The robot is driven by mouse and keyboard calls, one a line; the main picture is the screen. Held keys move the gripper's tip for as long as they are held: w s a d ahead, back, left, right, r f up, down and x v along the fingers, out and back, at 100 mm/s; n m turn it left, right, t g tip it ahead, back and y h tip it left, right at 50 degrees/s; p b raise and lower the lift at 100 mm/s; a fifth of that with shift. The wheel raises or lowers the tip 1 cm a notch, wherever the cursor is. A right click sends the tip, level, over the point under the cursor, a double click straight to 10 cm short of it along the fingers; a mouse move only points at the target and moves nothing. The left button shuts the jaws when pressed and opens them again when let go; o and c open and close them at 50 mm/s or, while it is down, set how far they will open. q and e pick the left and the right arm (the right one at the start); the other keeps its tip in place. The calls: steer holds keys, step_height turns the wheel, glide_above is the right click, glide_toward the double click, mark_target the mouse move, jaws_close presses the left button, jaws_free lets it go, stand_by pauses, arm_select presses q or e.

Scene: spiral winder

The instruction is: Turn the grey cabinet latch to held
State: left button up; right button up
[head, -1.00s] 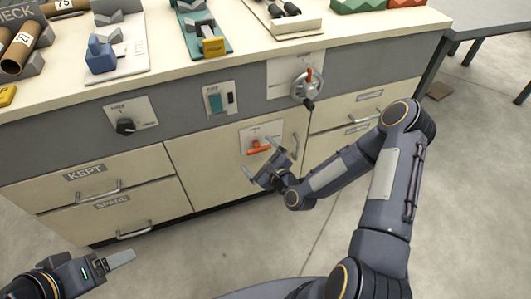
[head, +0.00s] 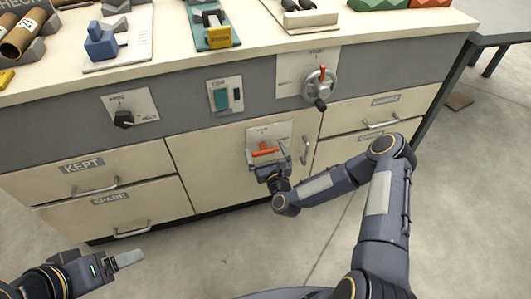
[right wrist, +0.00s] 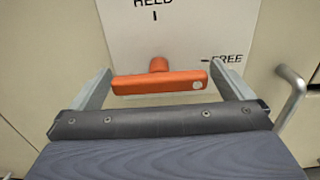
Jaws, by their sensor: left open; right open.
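The latch is an orange bar handle (head: 264,152) on a white plate on the cabinet's door. In the right wrist view the bar (right wrist: 158,82) lies nearly level, with a pale dot at its right end, on the side of the FREE mark. HELD is printed above its hub. My right gripper (head: 267,161) is open, its fingers on either side of the bar's ends; it also shows in the right wrist view (right wrist: 160,78). I cannot tell whether the fingers touch the bar. My left gripper (head: 128,258) is empty, low at the left.
A pull handle (head: 305,150) stands close to the right of the latch plate. A black knob (head: 123,119), a green switch (head: 221,99) and a crank wheel (head: 319,84) are on the grey panel above. Drawers with handles lie to the left.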

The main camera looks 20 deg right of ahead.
steer(key=c, duration=0.9)
steer(key=shift+o, duration=0.2)
steer(key=n+b, duration=0.2)
steer(key=n, duration=0.1)
steer(key=shift+f+n, duration=0.15)
steer(key=shift+n, duration=0.15)
steer(key=n+b, duration=0.2)
steer(key=n, duration=0.2)
steer(key=shift+n, duration=0.3)
steer(key=n+b, duration=0.2)
steer(key=n, duration=0.3)
steer(key=shift+b, duration=0.35)
steer(key=n+b, duration=0.1)
steer(key=n, duration=0.3)
steer(key=shift+b, duration=0.35)
steer(key=shift+n, duration=0.5)
